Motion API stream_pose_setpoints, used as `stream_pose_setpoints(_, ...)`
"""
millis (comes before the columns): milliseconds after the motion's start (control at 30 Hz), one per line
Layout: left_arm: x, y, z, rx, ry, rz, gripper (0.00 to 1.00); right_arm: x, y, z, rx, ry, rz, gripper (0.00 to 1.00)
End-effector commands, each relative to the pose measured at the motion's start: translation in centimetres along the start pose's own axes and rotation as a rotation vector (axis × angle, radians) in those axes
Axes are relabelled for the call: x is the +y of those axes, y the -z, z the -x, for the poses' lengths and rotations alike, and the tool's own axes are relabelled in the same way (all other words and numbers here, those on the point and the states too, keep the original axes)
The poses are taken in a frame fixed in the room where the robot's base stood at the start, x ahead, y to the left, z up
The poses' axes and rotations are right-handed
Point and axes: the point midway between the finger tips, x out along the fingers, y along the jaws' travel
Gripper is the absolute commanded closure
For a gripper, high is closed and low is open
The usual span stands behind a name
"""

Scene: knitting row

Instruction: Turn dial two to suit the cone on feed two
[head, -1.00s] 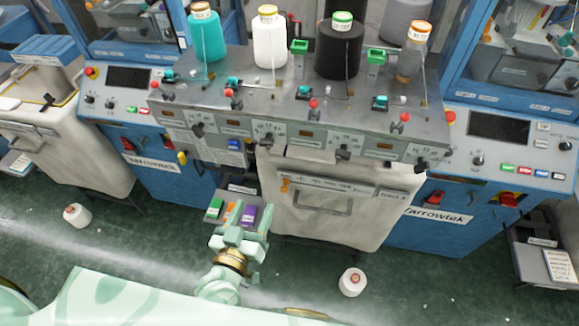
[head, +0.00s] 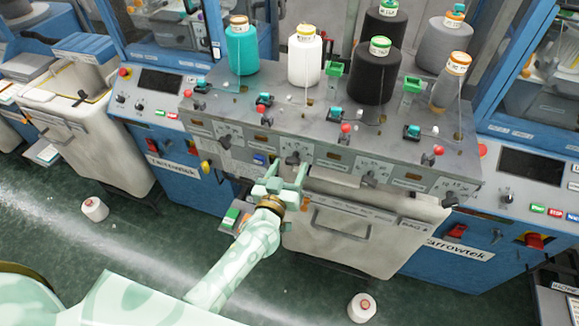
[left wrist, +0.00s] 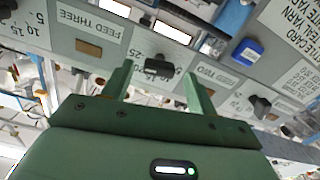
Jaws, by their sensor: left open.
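A white cone with a yellow-topped tube (head: 305,58) stands second from the left on the machine top. Below it on the sloped front panel is a dark knob, dial two (head: 293,158). In the left wrist view, dial two (left wrist: 158,66) sits between the FEED TWO label (left wrist: 212,78) and the FEED THREE label (left wrist: 85,55). My left gripper (head: 287,180) is open just in front of dial two, with its fingers (left wrist: 157,84) on either side of the knob. I cannot tell whether they touch it. The pointer's exact setting is too small to read. My right gripper is not in view.
Neighbouring knobs lie close by: dial one (head: 225,141) to the left and dial three (head: 368,178) to the right. A blue block (left wrist: 248,48) is near the panel's lower edge. A cream bin (head: 345,245) stands below the panel. Loose cones (head: 361,307) lie on the floor.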

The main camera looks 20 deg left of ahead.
Motion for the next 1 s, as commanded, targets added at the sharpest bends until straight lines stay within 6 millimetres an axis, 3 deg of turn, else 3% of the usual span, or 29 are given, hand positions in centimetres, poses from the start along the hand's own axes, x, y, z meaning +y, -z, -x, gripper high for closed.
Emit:
stream_pose_setpoints(100, 0.0, 0.0, -0.8, 0.0, 0.0, 0.001, 0.42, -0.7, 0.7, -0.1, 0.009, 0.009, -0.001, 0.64)
stream_pose_setpoints(367, 0.0, 0.0, -1.0, 0.0, 0.0, 0.001, 0.42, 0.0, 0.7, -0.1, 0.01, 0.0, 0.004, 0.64)
stream_pose_setpoints(400, 0.0, 0.0, -1.0, 0.0, 0.0, 0.001, 0.45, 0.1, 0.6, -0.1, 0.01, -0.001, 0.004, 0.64)
stream_pose_setpoints(567, 0.0, 0.0, -1.0, 0.0, 0.0, 0.001, 0.87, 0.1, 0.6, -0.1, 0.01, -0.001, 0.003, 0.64)
stream_pose_setpoints(1000, 0.0, 0.0, -1.0, -0.002, 0.0, 0.079, 0.86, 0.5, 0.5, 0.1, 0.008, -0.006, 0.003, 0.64)
